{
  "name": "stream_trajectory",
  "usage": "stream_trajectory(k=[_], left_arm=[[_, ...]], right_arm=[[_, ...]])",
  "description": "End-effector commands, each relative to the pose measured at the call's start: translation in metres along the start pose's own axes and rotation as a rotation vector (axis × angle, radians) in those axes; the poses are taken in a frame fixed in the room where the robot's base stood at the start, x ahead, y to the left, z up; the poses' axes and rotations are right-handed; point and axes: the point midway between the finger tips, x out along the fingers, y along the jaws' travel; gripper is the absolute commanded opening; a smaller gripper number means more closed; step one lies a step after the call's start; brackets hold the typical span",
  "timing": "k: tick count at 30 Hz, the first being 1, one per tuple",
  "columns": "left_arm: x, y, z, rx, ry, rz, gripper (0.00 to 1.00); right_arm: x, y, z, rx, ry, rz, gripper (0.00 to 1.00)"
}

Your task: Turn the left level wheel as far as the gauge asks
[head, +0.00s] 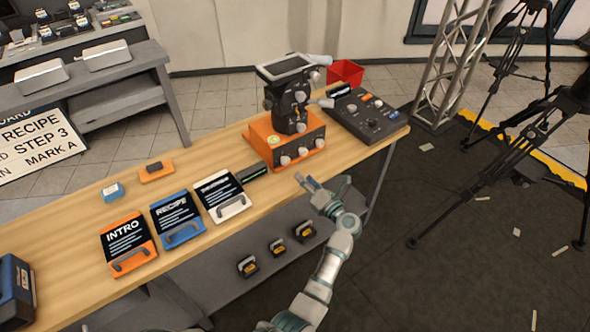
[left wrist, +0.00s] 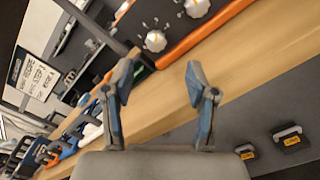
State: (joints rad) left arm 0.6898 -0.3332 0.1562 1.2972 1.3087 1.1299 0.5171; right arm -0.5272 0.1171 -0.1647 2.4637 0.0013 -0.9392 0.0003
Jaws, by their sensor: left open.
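An orange base unit (head: 262,134) stands on the wooden table with a black camera-like device (head: 290,100) on top. White knobs run along its front; the leftmost knob (head: 285,160) is nearest my gripper. In the left wrist view, a white knob (left wrist: 155,41) with a yellow mark sits above and beyond the fingertips, with another knob (left wrist: 197,7) to its right. My left gripper (head: 309,182) is open and empty in front of the unit at the table edge, apart from the knobs; its fingers (left wrist: 161,78) are spread. A gauge reading is too small to tell. My right gripper is not in view.
A dark bar with a green display (head: 254,174) lies left of the unit. A grey control panel (head: 368,115) and red bin (head: 345,73) are to its right. White (head: 222,194), blue (head: 177,219) and orange (head: 127,243) boards lie left. A lower shelf holds small dark items.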

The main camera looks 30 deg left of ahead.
Motion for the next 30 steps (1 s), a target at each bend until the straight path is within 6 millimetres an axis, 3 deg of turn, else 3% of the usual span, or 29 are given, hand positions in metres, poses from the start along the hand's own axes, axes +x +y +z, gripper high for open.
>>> stream_trajectory(k=[3,7,24,27,30], left_arm=[[-0.018,-0.001,0.000,0.000,0.000,-0.002,0.58],[-0.028,-0.001,0.001,0.001,-0.001,-0.001,0.58],[-0.030,-0.001,0.001,0.007,-0.008,0.001,0.58],[-0.029,-0.001,0.003,0.077,-0.091,0.007,0.58],[-0.035,-0.008,0.007,0.270,-0.305,0.010,0.58]], right_arm=[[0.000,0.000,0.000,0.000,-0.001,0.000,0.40],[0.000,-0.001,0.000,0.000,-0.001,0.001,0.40],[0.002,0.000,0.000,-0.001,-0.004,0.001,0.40],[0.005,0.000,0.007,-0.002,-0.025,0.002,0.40],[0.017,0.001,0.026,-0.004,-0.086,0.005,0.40]])
